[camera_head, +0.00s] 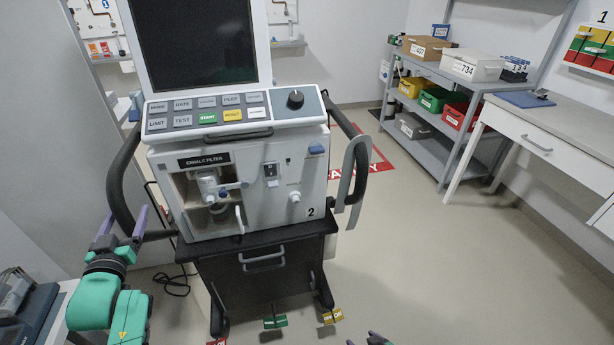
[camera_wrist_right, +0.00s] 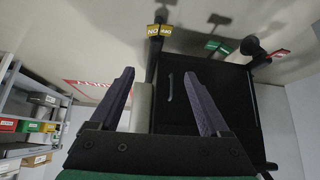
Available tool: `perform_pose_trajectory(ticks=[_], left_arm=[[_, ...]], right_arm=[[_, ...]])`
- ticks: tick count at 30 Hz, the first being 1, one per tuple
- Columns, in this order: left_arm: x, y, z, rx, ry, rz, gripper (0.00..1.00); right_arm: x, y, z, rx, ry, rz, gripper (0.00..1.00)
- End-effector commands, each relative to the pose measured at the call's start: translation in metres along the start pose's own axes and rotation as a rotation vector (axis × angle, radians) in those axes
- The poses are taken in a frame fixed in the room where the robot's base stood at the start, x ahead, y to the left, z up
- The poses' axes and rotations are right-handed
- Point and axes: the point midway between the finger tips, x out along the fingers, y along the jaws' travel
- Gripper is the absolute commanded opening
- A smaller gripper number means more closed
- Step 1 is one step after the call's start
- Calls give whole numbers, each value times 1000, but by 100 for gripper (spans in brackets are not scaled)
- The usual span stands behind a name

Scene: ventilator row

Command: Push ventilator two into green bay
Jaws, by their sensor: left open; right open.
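Ventilator two (camera_head: 237,190), marked "2", stands upright on a black wheeled cart (camera_head: 262,285) in the head view. It has a dark screen, a button panel and black side handles, left (camera_head: 118,180) and right (camera_head: 360,170). My left gripper (camera_head: 124,218) is open beside the lower left handle; contact cannot be told. My right gripper (camera_wrist_right: 162,85) is open in the right wrist view, with a grey post-like part (camera_wrist_right: 143,105) appearing between its fingers and the black cart (camera_wrist_right: 215,105) beyond. In the head view little of the right gripper shows. No green bay is visible.
Green (camera_head: 275,322) and yellow (camera_head: 332,316) pedals sit low at the cart's front. A red floor marking (camera_head: 377,165) lies behind right. A grey shelf (camera_head: 425,125) with bins and a white desk (camera_head: 540,140) line the right. Open floor (camera_head: 440,260) lies right of the cart.

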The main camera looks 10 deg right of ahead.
Motion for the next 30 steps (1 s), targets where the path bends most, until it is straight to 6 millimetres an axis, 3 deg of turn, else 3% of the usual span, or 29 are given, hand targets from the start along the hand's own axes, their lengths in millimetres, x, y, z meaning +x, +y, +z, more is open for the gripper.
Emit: perform_pose_trajectory(ticks=[1,6,8,12,15,18,21,25,30], left_arm=[[0,0,0,0,0,0,80],[0,0,0,0,0,0,80],[0,0,0,0,0,0,80],[0,0,0,0,0,0,80],[0,0,0,0,0,0,80],[0,0,0,0,0,0,80],[0,0,0,0,0,0,80],[0,0,0,0,0,0,80],[0,0,0,0,0,0,80]], right_arm=[[-7,4,-36,11,77,6,80],[-51,21,-153,41,338,30,80],[-74,28,-190,47,428,39,80],[-139,40,-270,51,635,58,80],[-187,46,-312,48,762,70,80],[-224,48,-338,43,850,77,80],[-243,49,-351,39,894,80,80],[-244,50,-358,38,906,81,80],[-232,51,-375,39,907,81,80]])
